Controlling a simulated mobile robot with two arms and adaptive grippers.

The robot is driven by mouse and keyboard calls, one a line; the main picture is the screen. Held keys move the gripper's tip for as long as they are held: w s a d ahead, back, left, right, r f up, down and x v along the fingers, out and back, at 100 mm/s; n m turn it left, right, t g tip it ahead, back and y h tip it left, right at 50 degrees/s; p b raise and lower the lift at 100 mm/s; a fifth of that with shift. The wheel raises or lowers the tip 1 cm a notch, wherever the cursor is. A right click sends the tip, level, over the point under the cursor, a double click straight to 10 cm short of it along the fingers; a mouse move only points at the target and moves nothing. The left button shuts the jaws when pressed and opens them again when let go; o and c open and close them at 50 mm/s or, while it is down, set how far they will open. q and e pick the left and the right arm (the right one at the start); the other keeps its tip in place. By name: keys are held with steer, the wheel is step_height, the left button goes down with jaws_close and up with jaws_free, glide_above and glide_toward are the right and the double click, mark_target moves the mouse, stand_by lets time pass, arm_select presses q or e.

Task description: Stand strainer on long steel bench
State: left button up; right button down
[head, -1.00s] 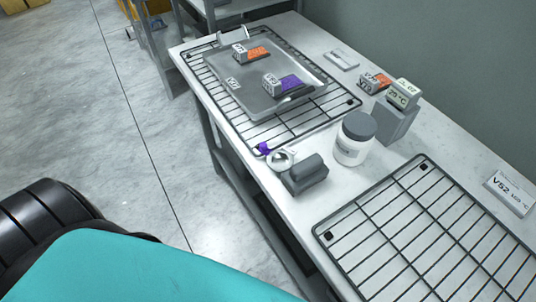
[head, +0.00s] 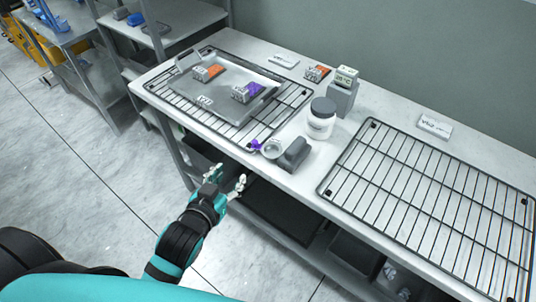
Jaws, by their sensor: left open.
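The long pale-topped bench (head: 348,133) runs from the back left to the front right. A small round silver piece (head: 271,148) with a purple bit at its edge lies near the bench's front edge, beside a dark grey block (head: 293,153). It may be the strainer, but it is too small to tell. My left gripper (head: 227,179) is open and empty, in front of the bench edge, left of and nearer than the round piece, touching nothing that I can see. My right gripper is not in view.
A metal tray (head: 228,112) with orange-marked and purple-marked blocks sits on the left wire rack (head: 178,101). A dark-lidded white jar (head: 321,124) and a grey stand with a display (head: 342,97) stand mid-bench. The right wire rack (head: 430,190) is empty.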

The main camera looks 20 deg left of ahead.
arm_select(q)
glide_toward(254, 143)
steer(key=p+x, duration=0.3)
steer(key=x, duration=0.5)
steer(key=shift+w+f, duration=0.1)
steer(key=shift+w, duration=0.2)
steer(key=shift+w+f, duration=0.2)
steer(key=shift+w, duration=0.05)
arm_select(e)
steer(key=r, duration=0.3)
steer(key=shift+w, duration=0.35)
arm_select(q)
steer(key=shift+c, duration=0.2)
steer(key=shift+r, duration=0.1)
jaws_close()
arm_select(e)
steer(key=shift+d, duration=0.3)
